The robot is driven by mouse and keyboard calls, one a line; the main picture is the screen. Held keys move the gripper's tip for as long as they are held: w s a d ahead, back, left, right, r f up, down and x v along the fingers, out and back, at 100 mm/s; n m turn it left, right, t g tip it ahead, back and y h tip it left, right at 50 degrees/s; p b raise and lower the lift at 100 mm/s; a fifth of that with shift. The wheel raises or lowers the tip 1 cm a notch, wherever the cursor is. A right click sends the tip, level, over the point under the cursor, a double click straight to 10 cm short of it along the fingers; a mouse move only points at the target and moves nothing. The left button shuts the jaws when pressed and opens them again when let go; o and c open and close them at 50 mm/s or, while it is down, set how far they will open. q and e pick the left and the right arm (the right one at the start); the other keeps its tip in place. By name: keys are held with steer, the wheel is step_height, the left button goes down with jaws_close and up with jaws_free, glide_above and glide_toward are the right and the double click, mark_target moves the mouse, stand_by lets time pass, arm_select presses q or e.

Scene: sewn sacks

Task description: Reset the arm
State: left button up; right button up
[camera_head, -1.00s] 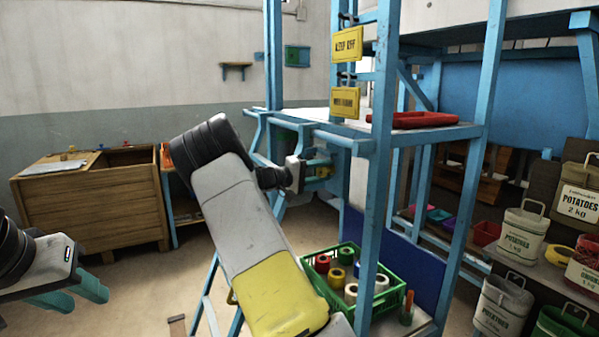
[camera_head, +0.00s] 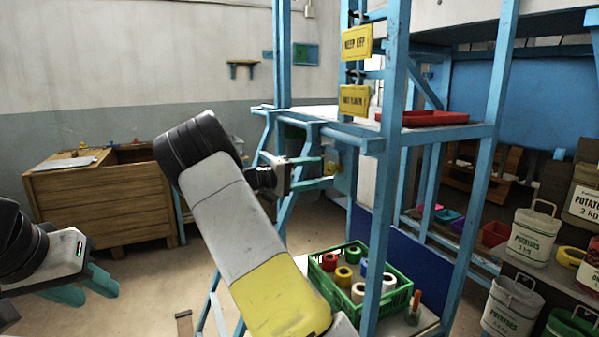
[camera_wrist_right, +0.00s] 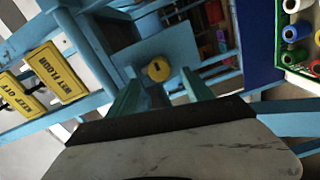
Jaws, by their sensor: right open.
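My right gripper (camera_head: 322,172) is open and empty, held in the air in front of the blue frame. Its two teal fingers point right in the head view. In the right wrist view the fingers (camera_wrist_right: 160,88) stand apart with nothing between them. My left gripper (camera_head: 90,288) is low at the left edge of the head view. Its teal fingers are apart and no object shows between them.
A blue shelf frame (camera_head: 391,150) with yellow signs (camera_head: 356,43) stands close to my right gripper. A green crate (camera_head: 398,300) of coloured spools sits below it. A wooden chest (camera_head: 100,208) is at the back left. Labelled sacks (camera_head: 534,235) stand at the right.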

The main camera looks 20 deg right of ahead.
steer(key=shift+a, duration=0.3)
steer(key=shift+s+d+f, duration=0.1)
steer(key=shift+s+d, duration=0.15)
steer(key=s+a+f+g+y, duration=0.1)
steer(key=s+f+y, duration=0.35)
steer(key=s, duration=0.25)
steer(key=s+f+g+y, duration=0.1)
steer(key=s+f+y, duration=0.2)
steer(key=s+y, duration=0.4)
steer(key=s+a+r+t+y, duration=0.3)
steer(key=s+a+y, duration=0.1)
steer(key=s+a, duration=0.6)
steer(key=s+a+r+n+t+y, duration=0.1)
steer(key=s+a+r+t+y, duration=0.2)
steer(key=s+a, duration=0.7)
steer(key=shift+s+a+r+n+t+y, duration=0.2)
steer(key=shift+s+r+n+t+y, duration=0.1)
steer(key=shift+y, duration=0.55)
